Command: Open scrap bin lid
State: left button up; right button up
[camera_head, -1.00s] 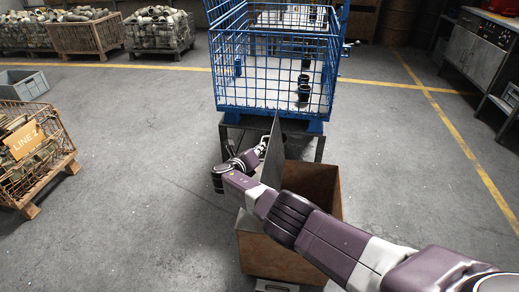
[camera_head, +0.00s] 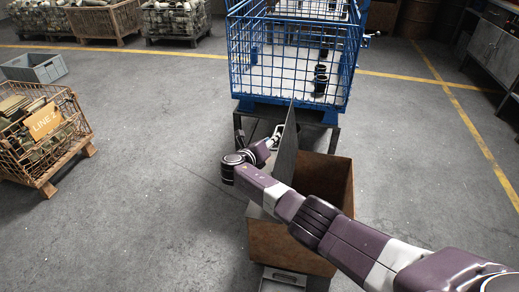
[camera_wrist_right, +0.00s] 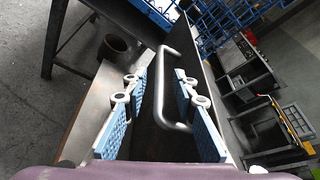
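The scrap bin (camera_head: 290,245) is an open-topped, rusty brown box in the middle of the head view. Its grey lid (camera_head: 286,150) stands up steeply at the bin's left side, and the bin's inside shows. My right arm reaches across the bin from the right, and its gripper (camera_head: 272,143) is by the lid's left face, partly hidden. In the wrist view the blue-padded fingers (camera_wrist_right: 166,105) are apart. A grey bar handle (camera_wrist_right: 170,85) on the lid shows between them, with gaps on both sides. My left gripper is not in view.
A blue wire cage (camera_head: 290,65) on a dark stand is just behind the bin. Grey cabinets (camera_head: 485,50) stand at right. The floor left of the bin is clear.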

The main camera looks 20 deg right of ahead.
jog(key=v, duration=0.9)
jog(key=shift+s+a, duration=0.15)
jog(key=shift+a, duration=0.15)
